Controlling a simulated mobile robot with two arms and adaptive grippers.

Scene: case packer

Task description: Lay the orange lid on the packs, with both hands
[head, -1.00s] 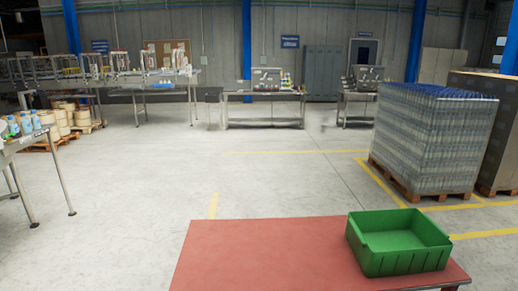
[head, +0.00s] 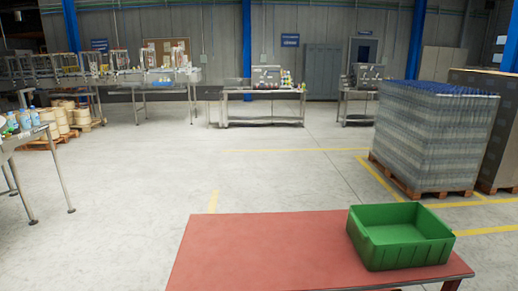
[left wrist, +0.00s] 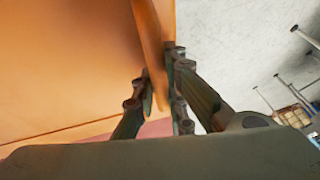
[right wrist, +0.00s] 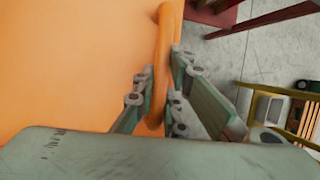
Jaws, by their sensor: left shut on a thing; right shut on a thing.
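The orange lid fills the left side of the left wrist view (left wrist: 70,70) and of the right wrist view (right wrist: 70,65). My left gripper (left wrist: 157,85) is shut on the lid's edge, with one finger on each side of it. My right gripper (right wrist: 163,88) is shut on another part of the lid's edge in the same way. The head view shows neither the lid nor my grippers. I see no packs in any view, so I cannot tell how the lid lies relative to them.
A red table (head: 265,250) stands in front of me, with a green crate (head: 405,262) on its right end. Behind it is open floor (head: 270,180). Wrapped pallet goods (head: 435,140) stand at the right, and a metal table (head: 40,135) at the left.

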